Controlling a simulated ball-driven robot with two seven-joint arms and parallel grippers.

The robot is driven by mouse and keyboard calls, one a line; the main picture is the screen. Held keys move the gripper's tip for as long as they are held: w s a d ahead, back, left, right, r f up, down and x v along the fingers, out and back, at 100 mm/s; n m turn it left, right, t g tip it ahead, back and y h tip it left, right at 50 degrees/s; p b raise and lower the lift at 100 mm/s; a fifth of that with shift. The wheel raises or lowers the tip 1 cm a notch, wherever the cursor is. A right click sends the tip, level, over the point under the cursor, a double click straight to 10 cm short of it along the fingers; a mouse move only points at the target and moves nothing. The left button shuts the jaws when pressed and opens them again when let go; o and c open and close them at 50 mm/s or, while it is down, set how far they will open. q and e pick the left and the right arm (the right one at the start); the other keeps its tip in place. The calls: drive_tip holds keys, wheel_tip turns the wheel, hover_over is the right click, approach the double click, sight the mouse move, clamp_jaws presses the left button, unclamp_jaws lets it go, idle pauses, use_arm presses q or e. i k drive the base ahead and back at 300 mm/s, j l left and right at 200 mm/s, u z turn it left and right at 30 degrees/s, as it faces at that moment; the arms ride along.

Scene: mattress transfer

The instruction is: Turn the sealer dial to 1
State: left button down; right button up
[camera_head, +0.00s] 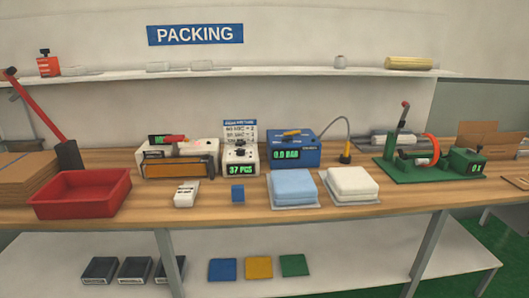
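A long low white device with a brown front panel (180,167) and a red handle stands left of centre on the bench; it looks like the sealer. Neither of my grippers is in view.
A red tray (82,187) and a red-levered tool (68,154) stand at left. A blue box (294,150) reads 0.0 BAR. Blue (295,187) and white (352,184) folded stacks lie in front. A green machine (425,166) stands at right. The wooden front edge is mostly clear.

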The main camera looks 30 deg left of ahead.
sight(240, 151)
drive_tip(key=u, duration=1.15)
drive_tip(key=i+z, duration=0.1)
drive_tip(key=i, duration=0.15)
